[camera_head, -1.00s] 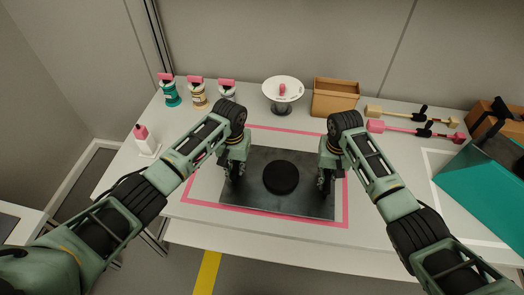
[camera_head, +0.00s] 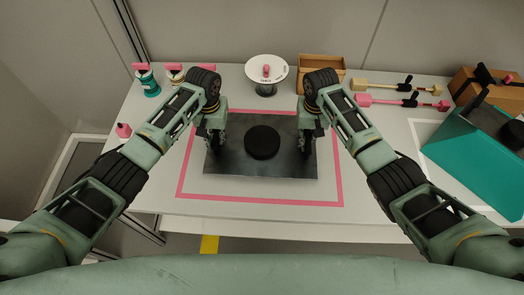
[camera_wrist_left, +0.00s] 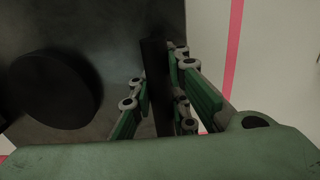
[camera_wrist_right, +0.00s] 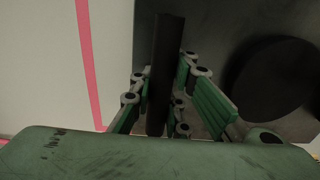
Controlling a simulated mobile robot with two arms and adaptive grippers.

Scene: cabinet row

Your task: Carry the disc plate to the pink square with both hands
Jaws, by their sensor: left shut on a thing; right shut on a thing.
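The disc plate is a dark grey rectangular plate (camera_head: 235,160) with a round black disc (camera_head: 262,142) at its middle. In the head view it lies inside the pink square outline (camera_head: 260,200) on the white table. My left gripper (camera_head: 217,143) is shut on the dark upright handle (camera_wrist_left: 154,85) at the plate's left side. My right gripper (camera_head: 307,143) is shut on the matching handle (camera_wrist_right: 166,75) at the right side. The plate looks level. I cannot tell whether it touches the table or hangs just above it.
Behind the plate stand a white dish (camera_head: 267,69) on a dark stand, an open brown box (camera_head: 320,70), and several bottles at the left, including a teal one (camera_head: 146,82). Two mallets (camera_head: 400,101) and a teal case (camera_head: 470,155) are at the right. A white outline (camera_head: 425,145) lies near the case.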

